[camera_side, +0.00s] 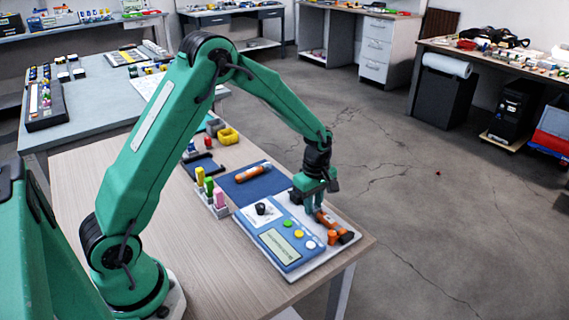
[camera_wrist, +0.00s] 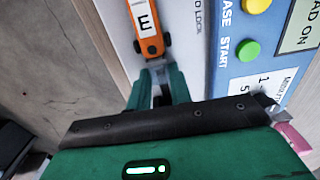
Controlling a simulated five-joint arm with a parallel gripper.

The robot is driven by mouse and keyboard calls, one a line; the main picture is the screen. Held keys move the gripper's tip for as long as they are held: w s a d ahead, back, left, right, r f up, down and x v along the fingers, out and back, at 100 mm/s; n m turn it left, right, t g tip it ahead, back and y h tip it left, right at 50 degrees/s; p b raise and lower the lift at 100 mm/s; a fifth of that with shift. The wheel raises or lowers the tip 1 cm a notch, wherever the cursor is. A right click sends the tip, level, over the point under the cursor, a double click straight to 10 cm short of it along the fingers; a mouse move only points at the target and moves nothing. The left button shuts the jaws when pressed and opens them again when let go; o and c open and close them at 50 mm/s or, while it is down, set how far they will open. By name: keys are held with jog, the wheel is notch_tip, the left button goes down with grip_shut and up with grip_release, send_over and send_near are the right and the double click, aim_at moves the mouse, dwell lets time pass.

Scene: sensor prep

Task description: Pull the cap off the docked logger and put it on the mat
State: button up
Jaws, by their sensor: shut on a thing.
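The docked logger is an orange tube (camera_side: 326,219) with a dark lower end (camera_side: 346,237), lying along the right side of the blue and white station (camera_side: 272,247). In the wrist view the logger (camera_wrist: 140,12) carries a white label with an E. My gripper (camera_side: 315,212) is down at the logger's upper end. In the wrist view its tips (camera_wrist: 158,68) are closed together at that end, on the cap, which the fingers mostly hide. I cannot see a gap between cap and logger. The dark blue mat (camera_side: 236,190) lies behind the station.
Another orange logger (camera_side: 252,172) lies on the mat's far part. A rack of yellow, green and pink pieces (camera_side: 209,190) stands left of the mat. A yellow block (camera_side: 228,136) sits farther back. The near-left tabletop (camera_side: 200,260) is clear.

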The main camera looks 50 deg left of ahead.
jog(key=shift+a, duration=1.15)
dwell(1.2)
jog(key=shift+r, duration=0.2)
jog(key=shift+r, duration=2.55)
jog(key=shift+r, duration=0.55)
notch_tip(320, 180, up, 9)
jog(key=s+a, duration=0.8)
jog(key=s, duration=0.4)
jog(key=shift+s+d+f, duration=0.1)
jog(key=shift+s+f, duration=0.05)
jog(key=shift+f, duration=2.5)
